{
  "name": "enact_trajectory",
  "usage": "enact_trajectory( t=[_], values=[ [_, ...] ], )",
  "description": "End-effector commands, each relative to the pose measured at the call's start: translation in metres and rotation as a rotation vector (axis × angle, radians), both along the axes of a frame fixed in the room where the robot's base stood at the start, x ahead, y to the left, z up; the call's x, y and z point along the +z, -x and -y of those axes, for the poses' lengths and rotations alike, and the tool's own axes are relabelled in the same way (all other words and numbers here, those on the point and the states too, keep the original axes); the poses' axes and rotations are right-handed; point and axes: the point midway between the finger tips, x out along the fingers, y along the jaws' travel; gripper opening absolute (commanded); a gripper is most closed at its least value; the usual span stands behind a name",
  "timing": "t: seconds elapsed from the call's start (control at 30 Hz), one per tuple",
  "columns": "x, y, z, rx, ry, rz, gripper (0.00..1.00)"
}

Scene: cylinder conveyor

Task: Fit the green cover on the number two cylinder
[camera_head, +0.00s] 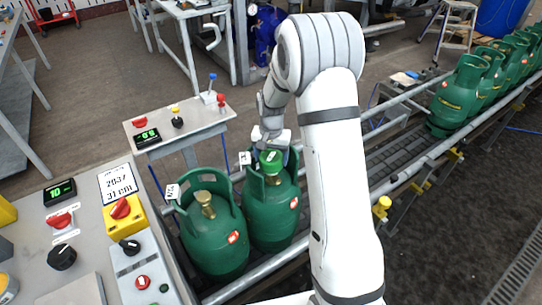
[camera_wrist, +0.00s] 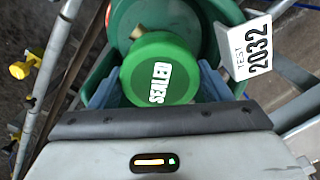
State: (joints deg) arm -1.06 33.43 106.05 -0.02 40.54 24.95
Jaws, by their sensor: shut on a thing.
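My gripper (camera_head: 271,143) is shut on the green cover (camera_wrist: 158,70), a round cap marked "SEALED", with a blue-grey finger on each side. The cover also shows in the head view (camera_head: 271,161), inside the collar at the top of the second green cylinder from the front (camera_head: 271,215). A bit of brass shows beside the cover in the wrist view. The valve underneath is hidden, and I cannot tell whether the cover is seated. A white tag reading "TEST 2032" (camera_wrist: 250,48) hangs on this cylinder's collar. The nearest cylinder (camera_head: 214,245) has a bare brass valve.
Several more green cylinders (camera_head: 459,95) stand at the back right on the roller conveyor (camera_head: 398,145), which has metal side rails. Control panels with knobs and displays (camera_head: 90,225) stand at the left. A small control stand (camera_head: 180,130) is behind the cylinders.

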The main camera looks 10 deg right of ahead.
Motion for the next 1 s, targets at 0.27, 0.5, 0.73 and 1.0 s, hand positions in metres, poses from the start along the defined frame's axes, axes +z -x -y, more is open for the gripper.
enact_trajectory(
  t=[0.27, 0.5, 0.73, 1.0],
  values=[
    [-0.008, 0.0, 0.0, 0.0, 0.0, 0.0, 0.49],
    [-0.014, 0.0, 0.0, 0.0, 0.0, 0.0, 0.49],
    [-0.02, 0.0, 0.0, 0.0, 0.0, 0.0, 0.49],
    [-0.024, 0.0, 0.001, -0.001, 0.0, 0.0, 0.76]
  ],
)
